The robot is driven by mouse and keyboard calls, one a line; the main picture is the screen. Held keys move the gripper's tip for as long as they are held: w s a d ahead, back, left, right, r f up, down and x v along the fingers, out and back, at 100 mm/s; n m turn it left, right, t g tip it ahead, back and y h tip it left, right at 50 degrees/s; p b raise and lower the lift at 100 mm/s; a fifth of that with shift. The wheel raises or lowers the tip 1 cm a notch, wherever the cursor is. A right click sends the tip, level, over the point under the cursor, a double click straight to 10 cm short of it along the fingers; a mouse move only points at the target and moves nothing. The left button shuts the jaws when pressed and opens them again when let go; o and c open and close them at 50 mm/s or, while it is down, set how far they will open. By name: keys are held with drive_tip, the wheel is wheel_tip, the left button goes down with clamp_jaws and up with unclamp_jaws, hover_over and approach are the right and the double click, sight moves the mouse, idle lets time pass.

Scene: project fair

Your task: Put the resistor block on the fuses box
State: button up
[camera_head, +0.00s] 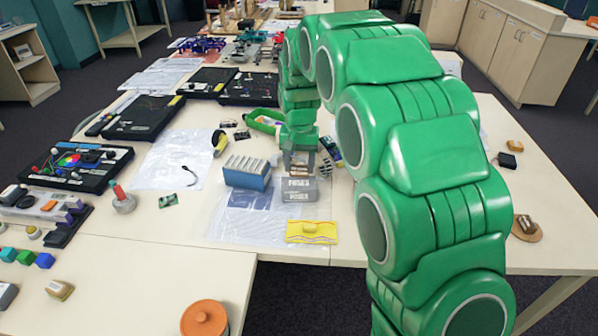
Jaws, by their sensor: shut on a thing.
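My gripper (300,167) points down over the middle of the table, shut on a small greyish block that is mostly hidden between its fingers. I take it to be the resistor block, but no label on it can be read. The grey fuses box (299,191), with "FUSES" lettered on it, is directly below my gripper. The held block is at or just above the top of the box; I cannot tell whether they touch.
A blue slotted rack (247,173) stands close to the left of the fuses box. My green arm hides much of the right side.

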sight(299, 166)
drive_tip(key=shift+w+a+f, duration=0.1)
drive_tip(key=shift+w+f, duration=0.15)
drive_tip(key=shift+f, duration=1.5)
drive_tip(key=shift+f, duration=0.15)
drive_tip(key=o, duration=1.1)
drive_tip(key=shift+c, duration=0.2)
